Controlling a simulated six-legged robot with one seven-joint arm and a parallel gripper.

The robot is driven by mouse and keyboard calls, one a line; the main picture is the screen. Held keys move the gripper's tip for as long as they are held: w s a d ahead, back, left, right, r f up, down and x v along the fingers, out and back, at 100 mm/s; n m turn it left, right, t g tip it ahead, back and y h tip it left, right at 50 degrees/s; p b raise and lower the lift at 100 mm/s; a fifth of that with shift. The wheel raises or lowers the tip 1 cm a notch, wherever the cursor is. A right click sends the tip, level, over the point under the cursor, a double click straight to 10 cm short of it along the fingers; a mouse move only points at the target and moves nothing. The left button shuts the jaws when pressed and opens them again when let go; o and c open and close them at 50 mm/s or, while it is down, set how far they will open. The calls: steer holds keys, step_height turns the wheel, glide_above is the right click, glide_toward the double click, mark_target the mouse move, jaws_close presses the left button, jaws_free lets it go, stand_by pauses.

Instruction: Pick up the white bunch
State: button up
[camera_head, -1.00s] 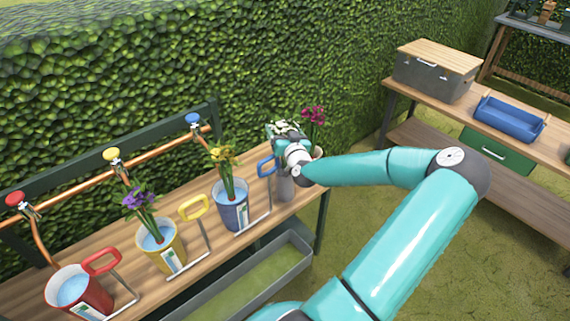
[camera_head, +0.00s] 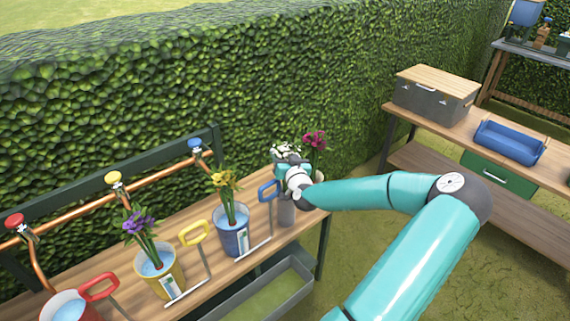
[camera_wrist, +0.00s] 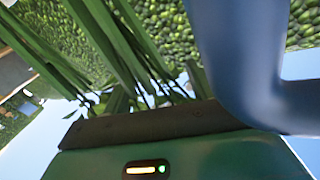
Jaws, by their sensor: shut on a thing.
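The white bunch (camera_head: 283,150) shows as white blooms with green leaves at the far right end of the bench in the head view. My gripper (camera_head: 290,168) is right below the blooms and is shut on the bunch; its fingers are mostly hidden. A grey vase (camera_head: 286,210) stands just under my gripper. In the wrist view, long green stems (camera_wrist: 120,50) rise past the dark edge of my gripper (camera_wrist: 150,122). Whether the stem ends are still in the vase is hidden.
A magenta bunch (camera_head: 314,141) stands close behind my gripper. A blue bucket (camera_head: 228,238) with yellow flowers (camera_head: 225,183) and a blue handle (camera_head: 267,190) is to the left. Farther left are yellow (camera_head: 150,290) and red buckets. A dense hedge (camera_head: 250,90) lies behind.

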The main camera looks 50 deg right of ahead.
step_height(320, 180, up, 18)
steer(key=shift+f, duration=0.15)
stand_by(0.4)
step_height(320, 180, up, 2)
steer(key=shift+r, duration=0.25)
steer(key=shift+a, duration=0.15)
stand_by(0.8)
